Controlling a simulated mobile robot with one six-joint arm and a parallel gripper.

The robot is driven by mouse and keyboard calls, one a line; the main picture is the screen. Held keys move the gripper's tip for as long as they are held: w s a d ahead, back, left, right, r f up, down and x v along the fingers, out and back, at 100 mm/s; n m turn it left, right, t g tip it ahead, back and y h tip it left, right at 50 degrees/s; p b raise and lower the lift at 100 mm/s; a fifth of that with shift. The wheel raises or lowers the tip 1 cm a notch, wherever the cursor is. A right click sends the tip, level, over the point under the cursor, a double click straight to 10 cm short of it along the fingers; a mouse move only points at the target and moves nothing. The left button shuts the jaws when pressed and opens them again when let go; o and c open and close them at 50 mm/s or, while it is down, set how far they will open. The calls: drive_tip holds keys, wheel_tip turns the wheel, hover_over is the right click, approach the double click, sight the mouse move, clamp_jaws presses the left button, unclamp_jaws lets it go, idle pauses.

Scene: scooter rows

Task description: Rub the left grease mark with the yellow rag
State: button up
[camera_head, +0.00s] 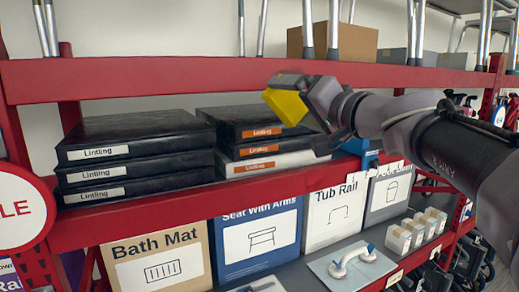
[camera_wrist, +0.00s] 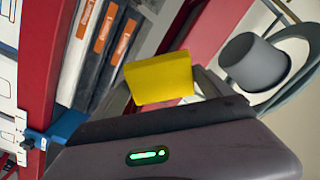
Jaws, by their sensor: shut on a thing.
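My gripper (camera_head: 288,88) is shut on a yellow rag (camera_head: 286,107), which hangs in front of the upper red beam, above the right stack of dark boxes. In the wrist view the yellow rag (camera_wrist: 160,78) stands up from between the jaws as a flat block shape. I see no gap that tells whether the rag touches the shelf or is apart from it. I cannot make out any grease mark in either view, so the left one is hidden, out of view or too faint.
Dark "Lintling" boxes (camera_head: 125,150) and an orange-labelled stack (camera_head: 255,133) fill the middle shelf. The upper red beam (camera_head: 160,77) runs across above them. Boxed goods (camera_head: 258,240) stand below. A blue fitting (camera_wrist: 66,126) sits on the lower beam. Metal legs rise above.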

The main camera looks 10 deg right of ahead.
drive_tip(key=p, duration=0.1)
approach(268, 75)
drive_tip(key=w+p, duration=0.1)
drive_tip(key=w+a+p, duration=0.1)
drive_tip(key=w, duration=0.1)
drive_tip(key=shift+a+r+h, duration=0.15)
drive_tip(key=shift+a+h, duration=0.05)
drive_tip(key=shift+h, duration=0.2)
drive_tip(key=shift+w+a, duration=0.15)
drive_tip(key=shift+w, duration=0.2)
drive_tip(key=shift+x, duration=1.05)
drive_tip(key=shift+w, duration=0.1)
